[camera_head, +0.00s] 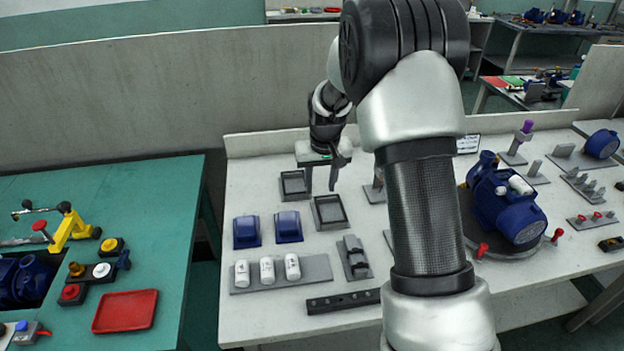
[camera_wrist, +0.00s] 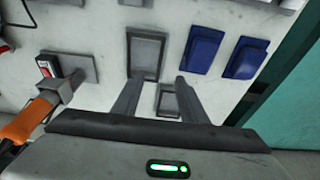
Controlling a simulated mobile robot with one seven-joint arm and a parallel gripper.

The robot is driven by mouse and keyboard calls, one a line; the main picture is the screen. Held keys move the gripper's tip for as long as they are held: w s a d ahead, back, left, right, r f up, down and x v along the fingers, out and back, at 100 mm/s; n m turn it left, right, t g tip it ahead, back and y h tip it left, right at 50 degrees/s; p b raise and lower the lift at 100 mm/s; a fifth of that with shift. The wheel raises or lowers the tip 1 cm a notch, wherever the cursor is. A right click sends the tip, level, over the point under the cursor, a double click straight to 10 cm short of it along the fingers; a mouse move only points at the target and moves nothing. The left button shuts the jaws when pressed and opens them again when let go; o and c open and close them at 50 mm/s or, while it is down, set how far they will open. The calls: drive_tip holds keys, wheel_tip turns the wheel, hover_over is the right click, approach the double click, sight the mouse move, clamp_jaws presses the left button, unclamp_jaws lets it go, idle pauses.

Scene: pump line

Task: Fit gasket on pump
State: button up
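The blue pump (camera_head: 503,203) sits on a round dark plate at the right of the white bench in the head view. It is out of the wrist view. My gripper (camera_head: 321,180) is above the back left of the bench, over two shallow grey rectangular trays. In the wrist view my gripper (camera_wrist: 156,82) points down with its two fingers apart and nothing visible between them. The smaller tray (camera_wrist: 168,101) shows between and beyond the fingers, and the larger tray (camera_wrist: 146,57) is farther up the picture. I cannot make out a gasket in either view.
Two blue covers (camera_head: 266,230) and a grey rack with white cylinders (camera_head: 267,270) stand front left on the bench. Red-topped pins (camera_head: 481,250) stand near the pump. A green table (camera_head: 165,220) with a red tray (camera_head: 125,311) is at left. My arm hides the bench's middle.

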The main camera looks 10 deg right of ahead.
drive_tip(key=shift+b+x, duration=1.6)
drive_tip(key=shift+x, duration=2.6)
drive_tip(key=shift+w+f, duration=0.1)
drive_tip(key=shift+f, duration=0.05)
drive_tip(key=shift+b+x, duration=0.65)
drive_tip(key=shift+x, duration=0.1)
clamp_jaws()
